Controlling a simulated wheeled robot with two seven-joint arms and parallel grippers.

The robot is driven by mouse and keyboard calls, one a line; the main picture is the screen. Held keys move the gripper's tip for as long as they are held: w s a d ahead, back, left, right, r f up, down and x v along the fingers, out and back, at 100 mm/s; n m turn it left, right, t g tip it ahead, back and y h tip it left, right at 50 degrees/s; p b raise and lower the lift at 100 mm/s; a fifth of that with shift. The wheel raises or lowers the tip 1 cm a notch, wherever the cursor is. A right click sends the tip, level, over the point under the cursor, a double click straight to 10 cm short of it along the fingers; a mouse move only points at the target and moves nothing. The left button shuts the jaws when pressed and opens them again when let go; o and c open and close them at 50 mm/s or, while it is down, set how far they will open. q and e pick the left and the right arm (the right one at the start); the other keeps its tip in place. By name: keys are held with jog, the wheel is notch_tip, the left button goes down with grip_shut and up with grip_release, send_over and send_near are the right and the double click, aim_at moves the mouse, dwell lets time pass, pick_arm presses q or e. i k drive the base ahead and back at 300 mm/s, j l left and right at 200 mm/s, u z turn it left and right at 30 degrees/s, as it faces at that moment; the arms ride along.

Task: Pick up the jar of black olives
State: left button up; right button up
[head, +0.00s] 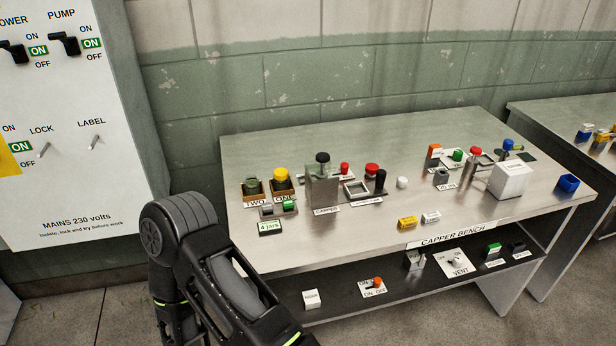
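I cannot make out a jar clearly recognisable as black olives in the head view. On the capper bench (240,230), a metal block marked CAPPER (322,188) has a round black top (322,157). To its left, a yellow-topped item (281,174) and a green-topped item (250,186) sit in small brown boxes labelled ONE and TWO. A "4 jars" sign (269,227) stands in front of them. One of my arms shows at the lower left, in front of the bench's left end. Neither gripper is in view.
A white box (509,179) and a blue bin (568,183) stand at the bench's right. Yellow (407,223) and white (431,217) blocks lie near the front edge. The lower shelf holds switches and small blocks. A switch panel (75,130) is at left.

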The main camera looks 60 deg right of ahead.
aim_at(278, 186)
jog(key=z, duration=3.3)
